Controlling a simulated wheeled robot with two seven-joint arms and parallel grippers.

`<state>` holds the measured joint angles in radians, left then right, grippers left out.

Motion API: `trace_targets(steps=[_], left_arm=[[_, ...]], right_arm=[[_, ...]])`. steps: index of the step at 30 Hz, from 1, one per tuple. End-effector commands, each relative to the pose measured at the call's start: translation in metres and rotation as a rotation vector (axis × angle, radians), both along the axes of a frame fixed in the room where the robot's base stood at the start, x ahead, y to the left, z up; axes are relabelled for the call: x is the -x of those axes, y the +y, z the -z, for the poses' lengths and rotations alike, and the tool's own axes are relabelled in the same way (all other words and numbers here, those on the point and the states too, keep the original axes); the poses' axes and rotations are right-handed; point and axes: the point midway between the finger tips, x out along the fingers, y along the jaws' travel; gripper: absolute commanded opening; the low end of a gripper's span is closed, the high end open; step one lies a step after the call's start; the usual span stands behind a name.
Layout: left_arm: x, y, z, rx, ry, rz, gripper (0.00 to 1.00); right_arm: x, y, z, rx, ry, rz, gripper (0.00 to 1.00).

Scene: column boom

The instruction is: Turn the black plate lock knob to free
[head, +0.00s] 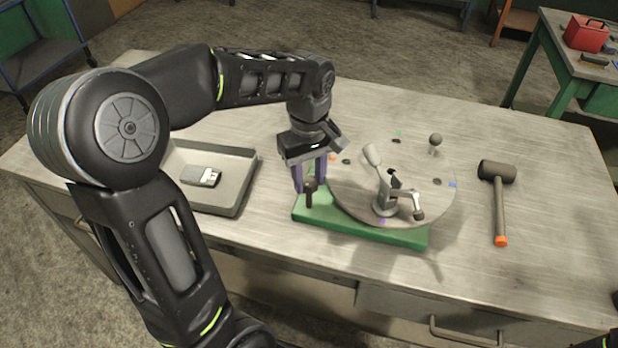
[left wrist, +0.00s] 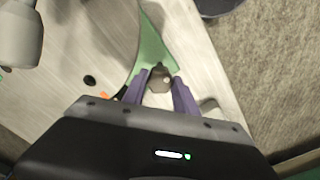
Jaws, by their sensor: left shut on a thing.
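The black plate lock knob (head: 309,188) stands at the left end of the green base (head: 360,228). My left gripper (head: 311,186) points down with its purple fingers shut on the knob. In the left wrist view the knob's dark top (left wrist: 159,77) shows between the two fingertips (left wrist: 159,88). The round grey plate (head: 345,190) lies on the base, with small coloured marks and dark holes near its rim. The fingers partly hide the knob in the head view. My right gripper is not in view.
A fixture with a pale handle (head: 373,155) and a dark-ended lever (head: 418,213) stands on the plate. A ball-topped post (head: 435,140) rises at its far side. A grey tray (head: 235,190) lies left and a mallet (head: 499,195) right. The front table strip is clear.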

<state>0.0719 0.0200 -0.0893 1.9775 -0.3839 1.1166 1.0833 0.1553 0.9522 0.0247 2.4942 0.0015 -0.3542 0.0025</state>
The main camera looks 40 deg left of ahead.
Motion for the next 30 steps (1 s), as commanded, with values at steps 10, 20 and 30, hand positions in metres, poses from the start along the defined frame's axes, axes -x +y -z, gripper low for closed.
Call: trace_targets(steps=[10,20,30], left_arm=[[-0.0007,0.0004,-0.0009,-0.001,-0.003,-0.060,0.00],[-0.0007,0.0004,-0.0010,-0.001,-0.003,-0.060,0.38],[-0.0003,0.0001,-0.0003,0.000,-0.001,-0.058,0.56]], right_arm=[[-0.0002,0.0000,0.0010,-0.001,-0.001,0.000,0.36],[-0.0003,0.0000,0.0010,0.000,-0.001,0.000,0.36],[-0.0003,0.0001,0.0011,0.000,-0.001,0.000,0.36]])
